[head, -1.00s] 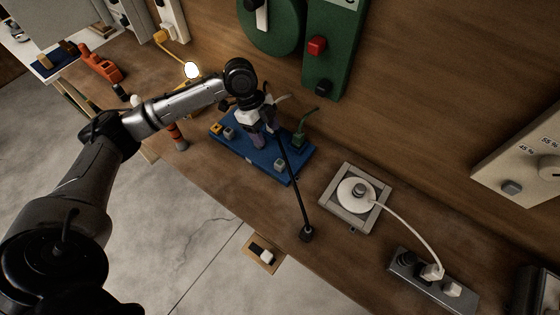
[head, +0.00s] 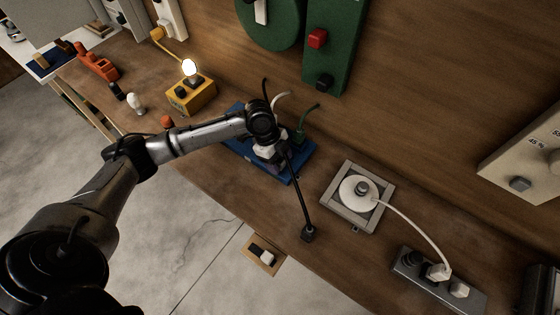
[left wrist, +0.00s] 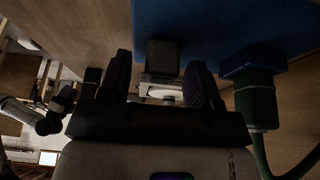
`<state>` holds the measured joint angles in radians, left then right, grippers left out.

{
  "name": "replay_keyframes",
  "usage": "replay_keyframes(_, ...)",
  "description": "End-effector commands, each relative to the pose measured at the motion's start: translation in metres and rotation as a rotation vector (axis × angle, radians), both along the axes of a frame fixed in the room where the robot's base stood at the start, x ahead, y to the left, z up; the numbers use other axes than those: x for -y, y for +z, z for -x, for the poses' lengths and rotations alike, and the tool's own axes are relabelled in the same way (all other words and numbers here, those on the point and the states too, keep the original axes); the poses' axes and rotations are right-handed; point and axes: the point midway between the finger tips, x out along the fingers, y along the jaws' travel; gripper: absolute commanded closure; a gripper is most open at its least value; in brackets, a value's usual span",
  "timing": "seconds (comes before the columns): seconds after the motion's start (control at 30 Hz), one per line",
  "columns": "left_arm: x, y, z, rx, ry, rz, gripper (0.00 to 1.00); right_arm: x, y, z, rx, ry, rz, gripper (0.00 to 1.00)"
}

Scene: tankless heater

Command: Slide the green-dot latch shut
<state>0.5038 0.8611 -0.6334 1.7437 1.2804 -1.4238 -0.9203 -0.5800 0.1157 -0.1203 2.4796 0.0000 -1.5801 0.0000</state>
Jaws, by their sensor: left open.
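I cannot make out a green dot or say for sure which part is the latch. A blue board (head: 300,158) lies on the bench. The left wrist view shows its blue underside or face (left wrist: 220,30) with a small grey block (left wrist: 163,58) on it. My left gripper (head: 275,168) is at the board's right half in the head view and covers part of it. In the left wrist view the gripper (left wrist: 160,85) is open, its dark fingers on either side of the grey block; contact cannot be told. My right gripper is not in view.
A green plug with a cable (head: 300,134) stands on the board, close right of the fingers in the left wrist view (left wrist: 254,98). A thin black rod or cable ends in a black block (head: 308,233). A grey-framed plate (head: 335,208) and a power strip (head: 415,273) lie to the right.

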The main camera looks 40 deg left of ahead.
Motion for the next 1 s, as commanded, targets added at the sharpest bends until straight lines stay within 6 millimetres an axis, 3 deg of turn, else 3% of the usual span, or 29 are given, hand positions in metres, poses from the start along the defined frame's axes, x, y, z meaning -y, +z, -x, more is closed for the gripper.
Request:
replay_keyframes(0.43, 0.002, -0.0053, 0.0, 0.0, 0.0, -0.001, 0.44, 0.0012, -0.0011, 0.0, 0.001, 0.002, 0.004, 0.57)
replay_keyframes(1.0, 0.002, -0.0049, -0.0001, 0.0, 0.0, -0.001, 0.98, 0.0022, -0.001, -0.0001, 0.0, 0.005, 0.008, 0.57)
